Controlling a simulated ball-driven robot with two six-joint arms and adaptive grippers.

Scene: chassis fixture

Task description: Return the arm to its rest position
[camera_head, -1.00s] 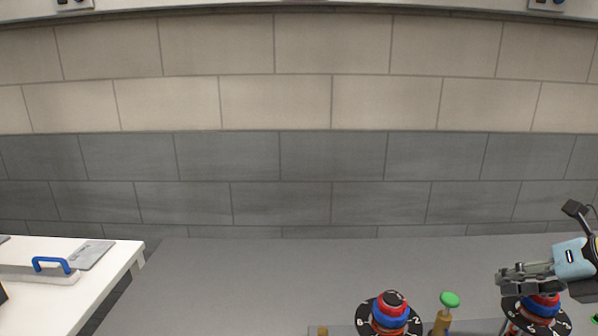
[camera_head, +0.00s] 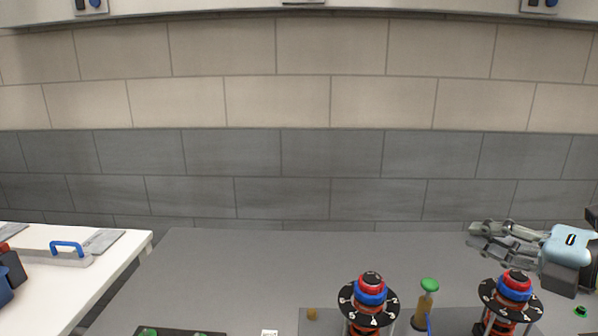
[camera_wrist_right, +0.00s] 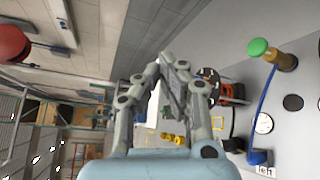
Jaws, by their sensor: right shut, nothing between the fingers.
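My right gripper (camera_head: 484,240) comes in from the right in the head view, with a light blue body and grey fingers. It points left, above and just behind the right dial fixture (camera_head: 514,290), and appears clear of it. In the right wrist view, its fingers (camera_wrist_right: 172,62) come together at the tips, with nothing held between them. The rest of the right arm is cut off by the frame edge. My left gripper does not show in either view.
A second dial fixture (camera_head: 369,300) and a post with a green knob (camera_head: 429,286) stand on the grey table (camera_head: 240,270). A white table (camera_head: 110,270) with a blue-handled tool (camera_head: 66,247) is at left. The table's back middle is clear.

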